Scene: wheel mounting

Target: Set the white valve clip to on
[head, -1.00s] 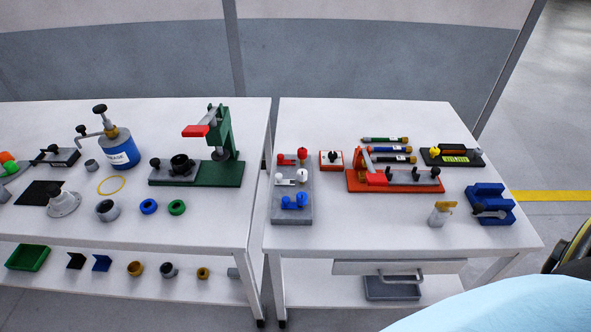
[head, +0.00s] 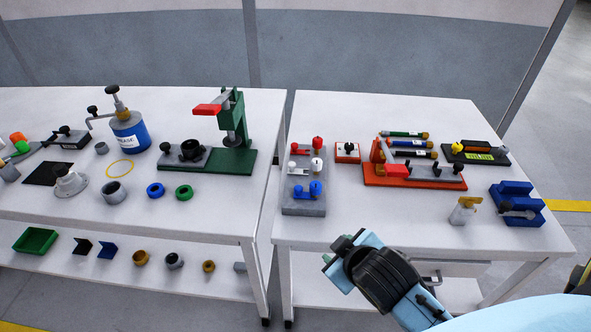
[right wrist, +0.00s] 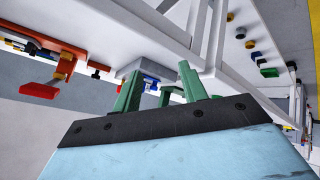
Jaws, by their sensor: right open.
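The white valve clip (head: 316,166) sits in the middle row of a grey valve board (head: 303,208) on the right table. A red clip (head: 317,143) is behind it and a blue clip (head: 315,189) in front. My right gripper (head: 335,252) is in front of the table's front edge, short of the board and apart from it. In the right wrist view its two green fingers (right wrist: 160,84) are spread and empty. The board (right wrist: 128,68) shows there beyond the fingers, partly hidden; I cannot make out the white clip. My left gripper is not in view.
The tabletop (head: 390,222) in front of the orange fixture is clear.

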